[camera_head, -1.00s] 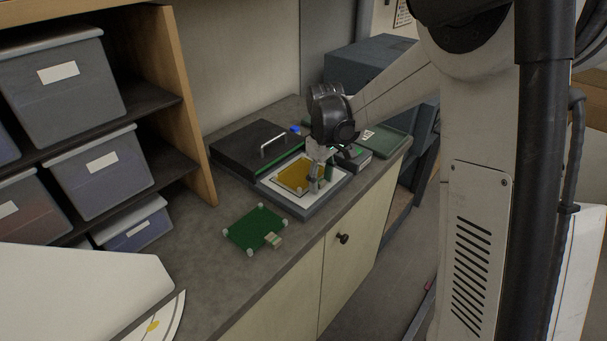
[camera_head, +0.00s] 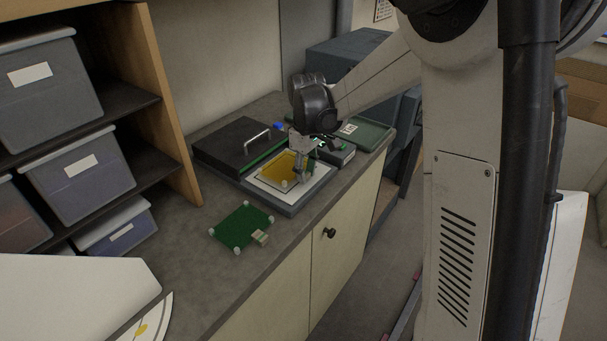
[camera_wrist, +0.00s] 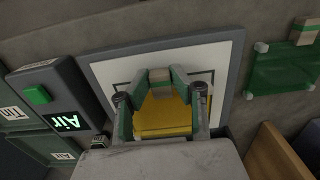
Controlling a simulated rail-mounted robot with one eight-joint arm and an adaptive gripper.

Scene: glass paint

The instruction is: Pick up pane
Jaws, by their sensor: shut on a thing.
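The yellow glass pane (camera_head: 283,165) is over a white sheet with a dark outline in a grey tray (camera_head: 290,209). It also shows in the wrist view (camera_wrist: 163,125), partly hidden by my fingers. A small beige tab (camera_wrist: 160,76) at its edge sits between my fingertips. My gripper (camera_head: 299,175) is shut on this tab, and it also shows in the wrist view (camera_wrist: 162,84). I cannot tell whether the pane touches the sheet or is slightly raised.
A green pane (camera_head: 242,227) with pale corner feet and a beige tab lies on the counter. A black box with a handle (camera_head: 240,143) stands behind the tray. A device marked "Air" (camera_wrist: 62,95) with a green button is beside the tray. Shelves with bins (camera_head: 80,170) stand at left.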

